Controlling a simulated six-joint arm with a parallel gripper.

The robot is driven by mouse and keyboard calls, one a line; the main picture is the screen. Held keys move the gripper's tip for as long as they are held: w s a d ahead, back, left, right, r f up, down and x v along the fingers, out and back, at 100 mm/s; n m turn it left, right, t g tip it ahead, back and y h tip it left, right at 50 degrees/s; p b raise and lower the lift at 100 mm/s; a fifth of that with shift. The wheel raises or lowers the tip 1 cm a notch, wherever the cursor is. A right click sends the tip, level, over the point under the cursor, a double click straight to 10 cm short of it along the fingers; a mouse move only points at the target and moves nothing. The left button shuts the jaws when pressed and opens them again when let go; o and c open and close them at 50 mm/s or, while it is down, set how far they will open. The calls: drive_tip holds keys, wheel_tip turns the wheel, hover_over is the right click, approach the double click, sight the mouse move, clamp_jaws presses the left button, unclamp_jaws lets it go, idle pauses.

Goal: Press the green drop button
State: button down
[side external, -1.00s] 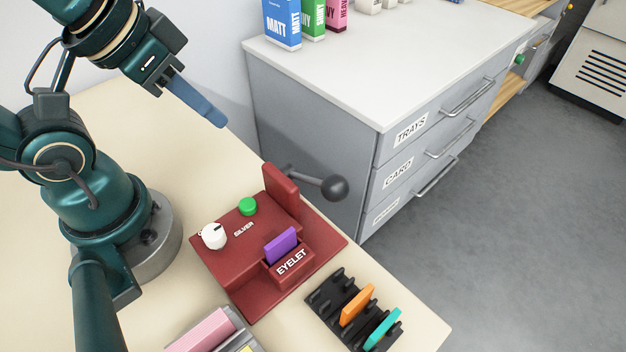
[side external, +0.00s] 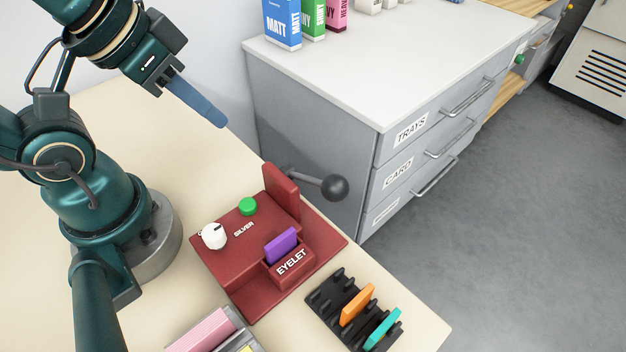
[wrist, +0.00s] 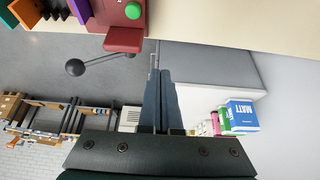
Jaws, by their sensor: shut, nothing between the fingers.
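The green button (side external: 248,206) sits on top of the red eyelet machine (side external: 222,262), behind the white knob (side external: 214,236) and the word SILVER. It also shows in the wrist view (wrist: 133,11) near the top edge. My gripper (side external: 222,122) is shut and empty, its blue fingers together, up and behind the machine in the side view. The fingers are clearly apart from the button. A purple card (side external: 281,245) stands in the machine's EYELET holder. A lever with a dark ball (side external: 334,188) sticks out from the machine's far side.
A black rack (side external: 327,297) with an orange card (side external: 357,305) and a teal card (side external: 383,329) stands right of the machine. A grey drawer cabinet (side external: 310,110) with boxes on top stands behind the table. A tray with a pink block (side external: 203,333) lies in front.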

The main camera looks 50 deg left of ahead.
idle(0.3)
drive_tip(key=n+g+h, duration=0.3)
drive_tip(key=g+h, duration=0.5)
drive_tip(key=g, duration=0.1)
hover_over(248, 199)
drive_tip(key=shift+w+a+f+n, duration=0.15)
drive_tip(key=shift+a+n, duration=0.05)
drive_tip(key=shift+n, duration=0.4)
drive_tip(key=shift+f, duration=4.4)
drive_tip(key=shift+f, duration=0.1)
